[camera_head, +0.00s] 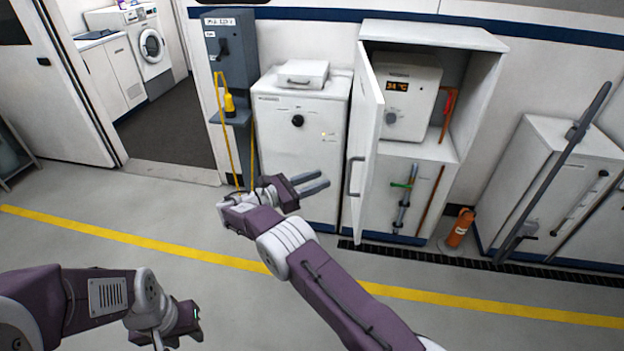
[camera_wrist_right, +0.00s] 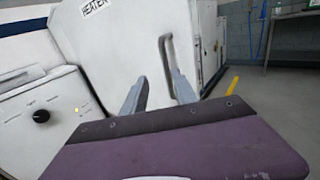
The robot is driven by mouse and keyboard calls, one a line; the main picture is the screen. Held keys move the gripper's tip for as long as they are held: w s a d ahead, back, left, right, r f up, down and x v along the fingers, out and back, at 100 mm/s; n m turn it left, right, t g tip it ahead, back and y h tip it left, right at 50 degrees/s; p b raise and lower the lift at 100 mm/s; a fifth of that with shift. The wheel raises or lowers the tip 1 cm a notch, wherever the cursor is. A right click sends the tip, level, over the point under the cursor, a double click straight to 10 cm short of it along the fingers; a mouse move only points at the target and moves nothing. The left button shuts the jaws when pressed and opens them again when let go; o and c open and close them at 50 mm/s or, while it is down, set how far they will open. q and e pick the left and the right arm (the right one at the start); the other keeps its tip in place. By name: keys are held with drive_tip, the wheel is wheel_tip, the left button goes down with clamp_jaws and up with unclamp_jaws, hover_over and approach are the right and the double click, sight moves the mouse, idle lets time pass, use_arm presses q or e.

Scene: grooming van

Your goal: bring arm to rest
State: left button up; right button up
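My right arm reaches up from the bottom of the head view. Its right gripper (camera_head: 314,184) is open and empty, in front of the white front of a cabinet (camera_head: 285,150). In the right wrist view the two grey fingers (camera_wrist_right: 158,92) stand apart with nothing between them. Beyond them is the open door (camera_wrist_right: 125,45) labelled HEATER, with its grey bar handle (camera_wrist_right: 172,55); the fingers look apart from the handle. My left gripper (camera_head: 186,322) is low at the left of the head view, over the floor. Its fingers do not show clearly.
The heater cabinet's open door (camera_head: 364,130) sticks out to the right of my right gripper; inside is a unit with a display (camera_head: 398,86). An orange cylinder (camera_head: 460,228) stands on the floor. A yellow line (camera_head: 480,305) crosses the floor. The floor at left is clear.

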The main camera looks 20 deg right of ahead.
drive_tip(key=shift+d, duration=0.15)
drive_tip(key=s+d+f+m+g+y+p, duration=0.1)
drive_tip(key=s+d+f+m+g+y, duration=0.15)
drive_tip(key=s+y, duration=0.3)
drive_tip(key=s+d+f+m+g+y+p, duration=0.1)
drive_tip(key=s+d+f+m+g+y, duration=0.1)
drive_tip(key=s+d+f+m+y, duration=0.3)
drive_tip(key=s+a+m+y, duration=0.3)
drive_tip(key=s+a+m, duration=0.1)
drive_tip(key=s+m, duration=0.3)
drive_tip(key=s+a+m+t+y+p, duration=0.1)
drive_tip(key=s+a+m+y, duration=0.3)
drive_tip(key=s, duration=0.8)
drive_tip(key=a+r+m, duration=0.1)
drive_tip(key=m, duration=0.1)
drive_tip(key=shift+m, duration=0.35)
